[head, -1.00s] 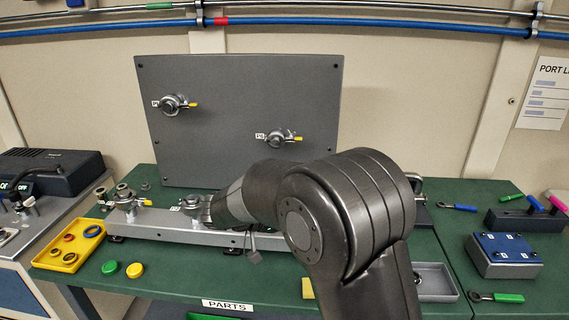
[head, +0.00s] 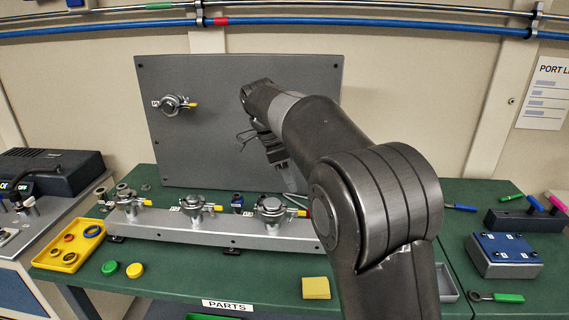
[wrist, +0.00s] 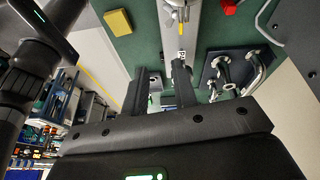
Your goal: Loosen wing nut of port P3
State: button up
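The silver rail (head: 225,232) on the green bench carries a row of clamped ports with wing nuts and yellow tags: a left port (head: 130,205), a middle port (head: 195,209) and a right port (head: 270,209). Their labels are too small to read, so I cannot tell which is P3. My gripper (head: 290,182) points down above and behind the right part of the rail. In the wrist view its two fingers (wrist: 158,72) stand apart with nothing held between them. The rail (wrist: 180,25) with a small label and yellow tag shows just beyond the fingertips. My arm hides the rail's right end.
A grey upright panel (head: 200,150) stands behind the rail, with another clamped port (head: 174,105) on it. A yellow tray (head: 68,245), green and yellow caps, and a yellow block (head: 316,288) lie around the rail. A blue-topped box (head: 503,250) stands right.

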jog(key=shift+w+a+r+m+y, duration=0.25)
jog(key=shift+r+y, duration=0.1)
jog(key=shift+r, duration=0.2)
jog(key=shift+w+a+r+m+y, duration=0.2)
jog(key=shift+r+m+y, duration=0.1)
jog(key=shift+r, duration=0.3)
jog(key=shift+w+a+r+m+y, duration=0.15)
jog(key=shift+a+r+m+y, duration=0.15)
jog(key=shift+r, duration=0.25)
jog(key=shift+d, duration=0.1)
